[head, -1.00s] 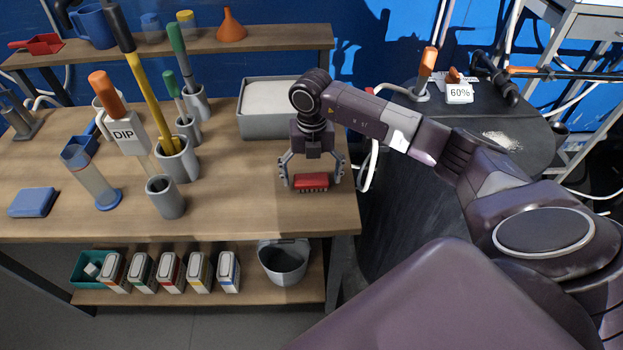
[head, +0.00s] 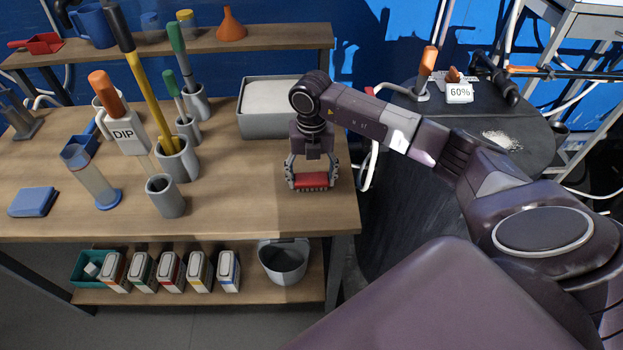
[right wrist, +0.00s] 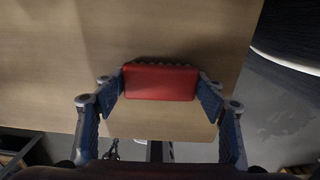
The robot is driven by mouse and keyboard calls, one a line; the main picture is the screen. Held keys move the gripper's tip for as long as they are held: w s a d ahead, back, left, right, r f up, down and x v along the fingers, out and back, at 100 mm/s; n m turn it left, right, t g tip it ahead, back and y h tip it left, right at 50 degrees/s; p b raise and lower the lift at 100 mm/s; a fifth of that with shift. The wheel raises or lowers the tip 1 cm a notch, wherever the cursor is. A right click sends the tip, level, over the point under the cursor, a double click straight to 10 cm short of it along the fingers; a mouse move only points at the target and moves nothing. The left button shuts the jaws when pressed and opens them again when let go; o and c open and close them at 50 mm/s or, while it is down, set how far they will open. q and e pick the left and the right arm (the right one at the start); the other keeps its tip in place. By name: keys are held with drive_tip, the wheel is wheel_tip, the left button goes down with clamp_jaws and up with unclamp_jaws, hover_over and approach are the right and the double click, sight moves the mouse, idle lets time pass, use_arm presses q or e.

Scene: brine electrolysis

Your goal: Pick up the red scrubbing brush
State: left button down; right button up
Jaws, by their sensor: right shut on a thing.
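The red scrubbing brush (head: 312,181) is at the right front part of the wooden table, bristles down. My right gripper (head: 312,178) is above it with its fingers shut on the brush's two ends. In the right wrist view the red brush (right wrist: 161,82) lies between the two fingertips (right wrist: 161,84), which touch its short sides. Its dark bristles show along the far edge. I cannot tell whether the brush is clear of the tabletop. My left gripper is not in view.
A grey tray (head: 243,128) with white contents stands behind the brush. Grey cups with tools, including a grey cup (head: 165,197), and a clear cylinder (head: 97,185) stand to the left. The table's right edge is close to my gripper. Tabletop left of the brush is clear.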

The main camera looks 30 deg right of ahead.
wheel_tip(320, 180, up, 14)
drive_tip(key=b, duration=0.2)
wheel_tip(320, 180, up, 6)
hover_over(311, 177)
drive_tip(key=shift+s+p, duration=0.15)
drive_tip(key=shift+p, duration=0.3)
